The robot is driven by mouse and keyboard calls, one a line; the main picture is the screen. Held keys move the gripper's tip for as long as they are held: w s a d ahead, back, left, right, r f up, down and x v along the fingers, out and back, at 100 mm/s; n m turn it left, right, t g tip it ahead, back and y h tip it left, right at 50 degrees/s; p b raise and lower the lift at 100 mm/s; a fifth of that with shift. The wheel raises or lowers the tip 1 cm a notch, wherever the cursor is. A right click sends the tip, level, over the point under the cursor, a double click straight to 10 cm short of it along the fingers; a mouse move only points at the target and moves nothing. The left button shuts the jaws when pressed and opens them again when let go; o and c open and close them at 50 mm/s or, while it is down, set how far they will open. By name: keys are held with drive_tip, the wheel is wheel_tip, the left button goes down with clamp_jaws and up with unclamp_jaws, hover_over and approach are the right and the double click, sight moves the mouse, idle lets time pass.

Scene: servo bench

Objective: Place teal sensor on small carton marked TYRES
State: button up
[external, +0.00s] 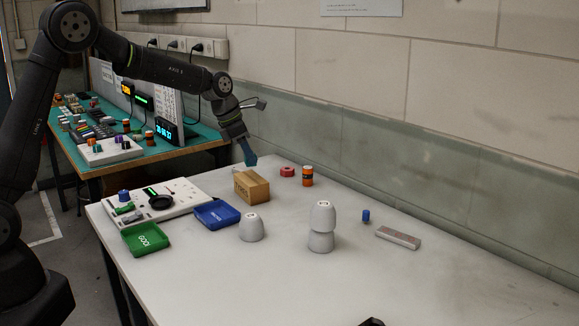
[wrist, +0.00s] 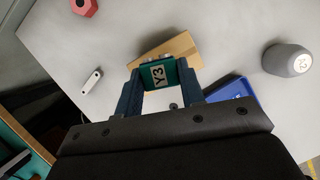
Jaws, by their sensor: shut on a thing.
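The teal sensor (wrist: 158,75), a small block with a white Y3 label, is between the fingertips of my gripper (external: 248,158) in the wrist view. My gripper is shut on it. In the external view the sensor cannot be told apart from the bluish fingers. The small brown carton (external: 251,187) stands on the white table under my gripper, with a gap seeming to remain between them. In the wrist view the carton (wrist: 182,47) lies just beyond the sensor, partly hidden by it. Its marking cannot be read.
A blue tray (external: 217,214), a green tray (external: 146,238) and a white control panel (external: 170,205) lie left of the carton. Grey domes (external: 252,228), some stacked (external: 321,226), stand in front. A red nut (external: 287,171) and an orange jar (external: 307,176) are behind right.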

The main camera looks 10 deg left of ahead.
sight(245, 158)
drive_tip(key=shift+f, duration=1.9)
drive_tip(key=o, duration=1)
drive_tip(key=shift+f, duration=0.15)
drive_tip(key=shift+c, duration=0.2)
drive_tip(key=v, duration=1.2)
